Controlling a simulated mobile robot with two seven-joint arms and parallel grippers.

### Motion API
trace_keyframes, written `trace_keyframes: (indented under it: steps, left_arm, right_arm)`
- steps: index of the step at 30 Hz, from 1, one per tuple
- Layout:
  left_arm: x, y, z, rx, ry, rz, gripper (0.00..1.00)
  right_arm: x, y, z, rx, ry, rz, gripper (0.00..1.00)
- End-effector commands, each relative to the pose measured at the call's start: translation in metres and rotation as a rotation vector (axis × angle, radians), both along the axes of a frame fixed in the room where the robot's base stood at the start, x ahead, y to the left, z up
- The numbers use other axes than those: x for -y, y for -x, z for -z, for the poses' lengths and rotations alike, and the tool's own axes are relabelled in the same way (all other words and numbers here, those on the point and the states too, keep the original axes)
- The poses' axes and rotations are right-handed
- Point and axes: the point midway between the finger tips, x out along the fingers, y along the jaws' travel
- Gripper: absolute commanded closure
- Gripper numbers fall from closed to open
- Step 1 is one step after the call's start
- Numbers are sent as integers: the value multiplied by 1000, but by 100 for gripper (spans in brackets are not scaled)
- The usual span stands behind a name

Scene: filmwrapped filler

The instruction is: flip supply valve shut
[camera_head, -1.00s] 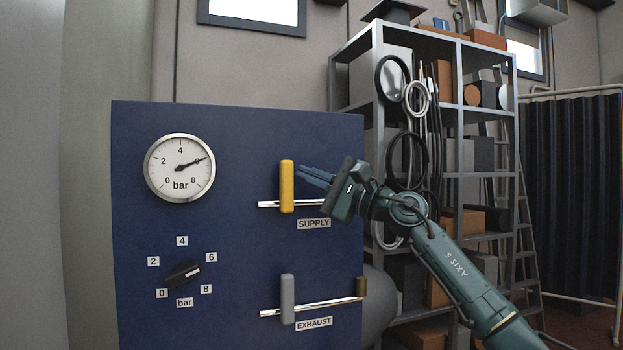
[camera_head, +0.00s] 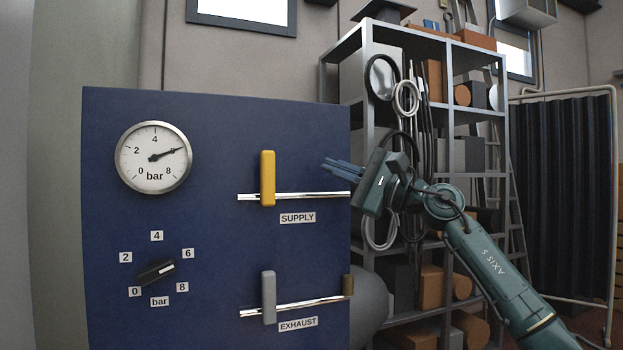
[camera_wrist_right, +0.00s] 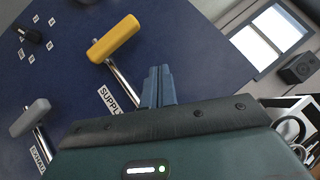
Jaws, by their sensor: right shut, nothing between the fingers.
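The yellow supply valve handle (camera_head: 267,179) stands upright on the blue panel, across the horizontal silver pipe (camera_head: 310,195) above the SUPPLY label (camera_head: 297,218). The handle also shows in the right wrist view (camera_wrist_right: 114,39), at the end of its pipe. My right gripper (camera_head: 326,166) is shut and empty, to the right of the yellow handle. Its fingers point left towards the handle with a clear gap. In the right wrist view the shut fingers (camera_wrist_right: 160,72) are beside the pipe, apart from the handle. My left gripper is not in view.
The grey exhaust handle (camera_head: 269,298) stands upright below, on its own pipe. The pressure gauge (camera_head: 153,157) reads about 6 bar. A black knob (camera_head: 156,272) sits lower left on the panel (camera_head: 210,250). A loaded shelf (camera_head: 334,90) stands behind my right arm.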

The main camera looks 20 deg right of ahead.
Motion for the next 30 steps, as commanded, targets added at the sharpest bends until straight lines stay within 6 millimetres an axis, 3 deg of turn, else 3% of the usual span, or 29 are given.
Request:
trace_keyframes:
  steps: [3,10,30]
  left_arm:
    - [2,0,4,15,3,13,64]
    - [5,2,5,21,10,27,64]
    - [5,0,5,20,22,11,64]
  right_arm:
    - [19,18,3,2,1,2,100]
    - [40,37,1,1,1,1,100]
    - [43,41,-1,2,1,-1,100]
